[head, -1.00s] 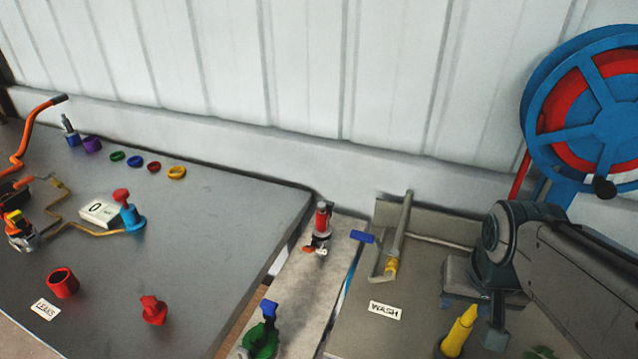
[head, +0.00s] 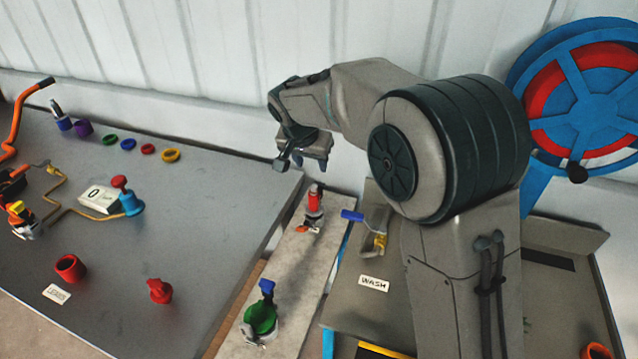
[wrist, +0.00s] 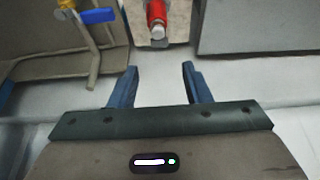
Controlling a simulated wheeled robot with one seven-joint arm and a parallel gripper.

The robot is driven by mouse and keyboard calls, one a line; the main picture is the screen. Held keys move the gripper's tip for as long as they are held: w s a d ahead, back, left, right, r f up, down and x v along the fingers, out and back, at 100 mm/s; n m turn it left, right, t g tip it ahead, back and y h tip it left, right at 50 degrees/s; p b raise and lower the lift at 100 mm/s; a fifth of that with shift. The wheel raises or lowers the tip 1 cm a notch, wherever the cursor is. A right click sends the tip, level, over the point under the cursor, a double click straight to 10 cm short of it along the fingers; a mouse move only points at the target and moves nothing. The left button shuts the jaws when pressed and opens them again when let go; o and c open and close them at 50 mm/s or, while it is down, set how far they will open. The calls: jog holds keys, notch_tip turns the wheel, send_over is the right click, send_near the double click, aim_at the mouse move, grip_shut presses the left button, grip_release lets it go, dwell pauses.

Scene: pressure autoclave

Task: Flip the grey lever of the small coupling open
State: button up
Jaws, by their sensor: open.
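A small red coupling (head: 315,200) with a pale top stands on the narrow grey bench, with small orange and silvery parts at its base. It also shows in the wrist view (wrist: 157,14), at the top edge and cut off. A green coupling (head: 261,318) with a blue top and silvery metal at its base stands nearer on the same bench. I cannot tell for sure which metal part is the grey lever. My gripper (head: 309,163) is above and just behind the red coupling. In the wrist view its blue fingers (wrist: 160,68) are apart, with nothing between them.
A pipe with a blue-handled yellow valve (head: 379,241) stands right of the red coupling, behind the WASH label (head: 374,284). The dark table (head: 210,210) on the left carries several coloured rings and fittings. A blue and red reel (head: 580,100) stands at the right. The pale wall is close behind.

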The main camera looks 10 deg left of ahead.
aim_at(319, 185)
jog(key=p+x, duration=0.2)
jog(key=x, duration=1.1)
jog(key=shift+w+d+f+p, duration=0.1)
jog(key=shift+w+f+p, duration=0.05)
jog(key=shift+f+p, duration=0.2)
jog(key=shift+r, duration=0.1)
grip_shut()
